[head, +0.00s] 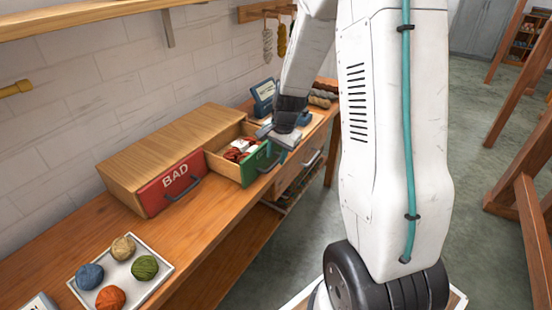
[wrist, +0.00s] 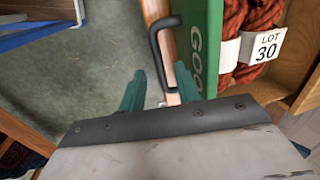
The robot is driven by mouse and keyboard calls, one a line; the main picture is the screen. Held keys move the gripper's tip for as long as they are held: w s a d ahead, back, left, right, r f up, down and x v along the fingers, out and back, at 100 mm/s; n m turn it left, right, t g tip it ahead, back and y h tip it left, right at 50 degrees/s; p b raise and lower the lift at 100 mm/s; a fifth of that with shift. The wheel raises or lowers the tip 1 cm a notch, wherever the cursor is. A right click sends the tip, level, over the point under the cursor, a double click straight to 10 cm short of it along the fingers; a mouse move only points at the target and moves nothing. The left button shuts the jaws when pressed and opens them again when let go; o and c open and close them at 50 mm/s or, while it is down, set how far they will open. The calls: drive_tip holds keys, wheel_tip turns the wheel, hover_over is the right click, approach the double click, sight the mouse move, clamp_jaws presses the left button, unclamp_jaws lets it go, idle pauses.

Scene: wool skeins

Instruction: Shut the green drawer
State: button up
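The green drawer (head: 255,165) sticks out of the wooden cabinet, pulled open, with red skeins (head: 240,150) inside. In the wrist view its green front (wrist: 200,45) reads "GOO…", and a skein tag reads "LOT 30". Its dark handle (wrist: 155,45) shows there too. My gripper (head: 280,138) is at the outer, right end of the green front in the head view. In the wrist view my gripper (wrist: 158,85) has its two teal fingers apart, with the handle's lower end showing in the gap. I cannot tell whether a finger touches the handle or the front.
A red drawer (head: 170,183) marked BAD is shut beside the green one. A tray (head: 75,290) of yarn balls stands on the bench at the front. Open floor lies right of the bench.

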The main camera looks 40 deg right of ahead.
sight(237, 144)
drive_tip(key=shift+w+a+f, duration=0.1)
drive_tip(key=shift+w+f, duration=0.05)
drive_tip(key=shift+f, duration=0.75)
clamp_jaws()
drive_tip(key=shift+w, duration=0.1)
drive_tip(key=w+a, duration=0.1)
drive_tip(key=w, duration=0.3)
drive_tip(key=w+a, duration=0.2)
drive_tip(key=w, duration=0.2)
drive_tip(key=w+a, duration=0.1)
drive_tip(key=w, duration=0.4)
drive_tip(key=shift+a, duration=0.4)
drive_tip(key=shift+w+a+r, duration=0.1)
drive_tip(key=shift+w+a, duration=0.15)
drive_tip(key=shift+w, duration=0.45)
